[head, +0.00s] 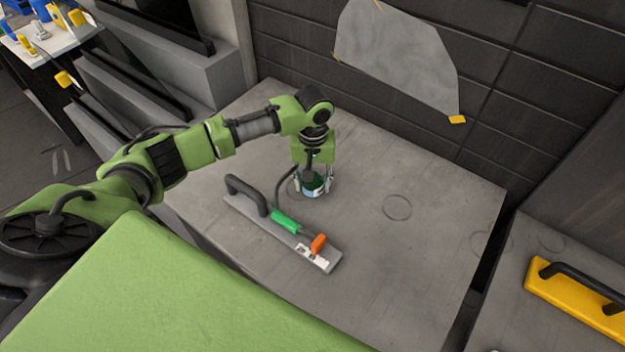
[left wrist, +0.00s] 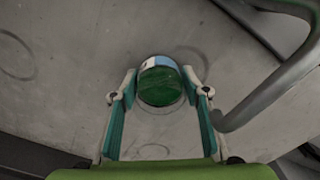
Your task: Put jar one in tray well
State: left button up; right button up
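A small jar with a green lid and a blue and white label (left wrist: 160,82) stands on the grey worktop. In the head view the jar (head: 313,190) is partly hidden by my left gripper. My left gripper (left wrist: 158,84) points down with a finger on each side of the jar; narrow gaps show between pads and jar, so it looks open around it. I cannot make out a tray well clearly. My right gripper is not in view.
A grey handle tube (left wrist: 268,92) rises close to my left gripper's right finger. The worktop (head: 430,255) is clear to the right, with a faint ring mark. A yellow piece with a black handle (head: 575,297) lies on another surface at far right.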

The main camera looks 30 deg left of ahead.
pick_arm(q)
jog(key=shift+o, duration=0.9)
jog(key=shift+r, duration=0.1)
